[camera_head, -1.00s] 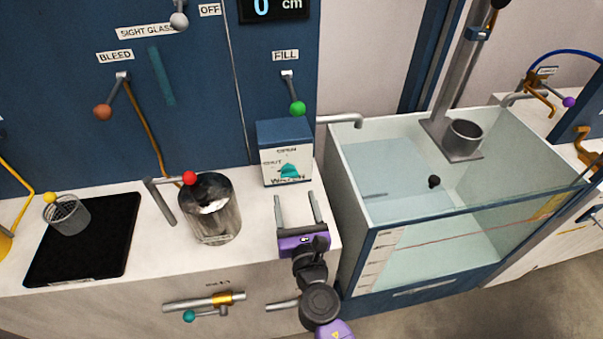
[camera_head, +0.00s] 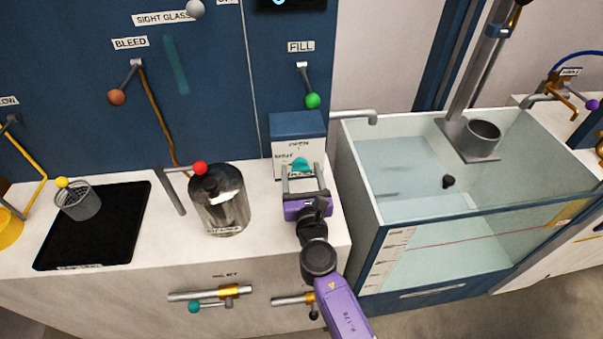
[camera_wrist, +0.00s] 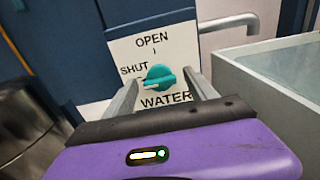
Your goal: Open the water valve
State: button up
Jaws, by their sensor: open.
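The water valve is a teal knob (camera_wrist: 160,77) on a white panel (camera_wrist: 122,52) marked OPEN at the top, SHUT at the left and WATER below. Its white pointer mark points left, toward SHUT. In the head view the knob (camera_head: 300,165) sits on the front of a blue-topped box (camera_head: 298,124). My gripper (camera_head: 302,168) is open, its two fingers reaching toward the panel on either side of the knob. In the wrist view the gripper (camera_wrist: 163,88) also has its fingers left and right of the knob. I cannot tell whether they touch it.
A black tray (camera_head: 95,230) lies at the far left.

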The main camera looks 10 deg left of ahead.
jog(key=c, duration=1.4)
jog(key=m+b, duration=0.2)
jog(key=m, duration=0.2)
jog(key=shift+f+m, duration=0.15)
jog(key=shift+m, duration=0.15)
jog(key=m+b, duration=0.1)
jog(key=m, duration=0.3)
jog(key=shift+m+b, duration=0.3)
jog(key=shift+b, duration=0.1)
jog(key=m+b, duration=0.2)
jog(key=m, duration=0.3)
jog(key=shift+m+b, duration=1.05)
jog(key=shift+m, duration=0.85)
